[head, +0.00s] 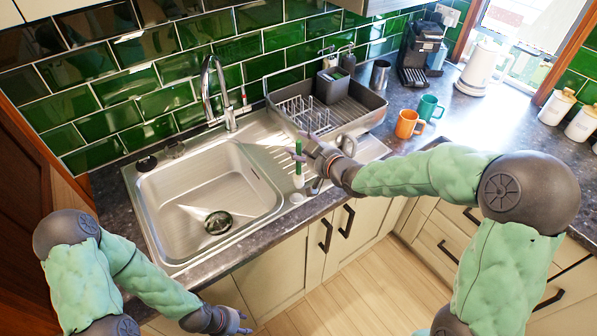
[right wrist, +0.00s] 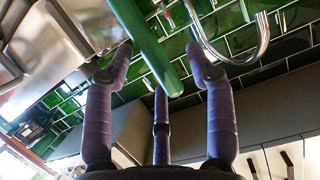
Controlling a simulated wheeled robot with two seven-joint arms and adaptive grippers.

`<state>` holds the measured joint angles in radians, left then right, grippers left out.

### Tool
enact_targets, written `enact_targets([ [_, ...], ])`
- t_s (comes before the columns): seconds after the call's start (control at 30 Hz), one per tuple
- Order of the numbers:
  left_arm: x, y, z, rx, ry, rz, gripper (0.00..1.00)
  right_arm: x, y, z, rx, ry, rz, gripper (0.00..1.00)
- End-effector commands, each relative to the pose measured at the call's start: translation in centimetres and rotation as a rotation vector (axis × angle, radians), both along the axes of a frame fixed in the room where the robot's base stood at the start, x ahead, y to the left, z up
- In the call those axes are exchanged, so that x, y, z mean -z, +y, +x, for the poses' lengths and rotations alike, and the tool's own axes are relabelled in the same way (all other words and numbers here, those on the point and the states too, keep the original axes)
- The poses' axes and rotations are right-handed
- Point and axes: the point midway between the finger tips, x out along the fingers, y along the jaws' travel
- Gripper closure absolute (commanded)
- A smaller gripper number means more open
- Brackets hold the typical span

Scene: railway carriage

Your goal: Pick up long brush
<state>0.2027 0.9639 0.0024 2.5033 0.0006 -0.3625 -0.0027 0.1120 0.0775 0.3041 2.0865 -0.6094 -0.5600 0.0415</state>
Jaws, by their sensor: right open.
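The long brush (head: 298,163) has a green handle on top and a white lower part. It is upright at the right side of the sink. My right gripper (head: 307,147) is open at the upper part of the handle. In the right wrist view the green handle (right wrist: 143,42) runs between the spread fingers of my right gripper (right wrist: 160,68), with the fingers not closed on it. My left gripper (head: 235,321) is low at the bottom of the head view, below the counter edge and away from the brush. Its fingers are too small to read.
The steel sink (head: 160,215) lies left of the brush, with a tall tap (head: 228,115) behind it. A grey dish rack (head: 365,122) stands close behind my right gripper. An orange mug (head: 406,124) and a teal mug (head: 428,107) stand to the right.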

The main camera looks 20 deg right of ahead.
Motion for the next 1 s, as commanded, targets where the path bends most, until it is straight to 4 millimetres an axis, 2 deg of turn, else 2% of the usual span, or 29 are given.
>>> enact_targets([
  [0.1, 0.16, 0.00, 0.00, 0.000, 0.000, 0.000, 0.60, 0.20, 0.25, 0.71, 0.000, -0.001, -0.001, 0.44],
  [0.33, 0.13, 0.00, 0.01, 0.000, 0.000, 0.000, 0.60, 0.16, 0.25, 0.81, 0.001, -0.001, -0.001, 0.44],
  [0.37, 0.13, 0.00, 0.01, 0.000, 0.000, 0.000, 0.60, 0.16, 0.25, 0.80, 0.001, -0.001, -0.001, 0.47],
  [0.5, 0.13, 0.00, 0.00, 0.000, 0.000, 0.000, 0.60, 0.16, 0.25, 0.79, 0.001, -0.001, -0.001, 0.87],
  [0.57, 0.13, 0.00, 0.01, 0.000, 0.000, 0.000, 0.60, 0.16, 0.26, 0.79, 0.001, -0.001, -0.001, 1.00],
  [1.0, -0.09, 0.00, 0.00, 0.000, 0.000, 0.000, 0.60, -0.37, 0.25, 0.80, 0.001, -0.002, 0.000, 1.00],
])
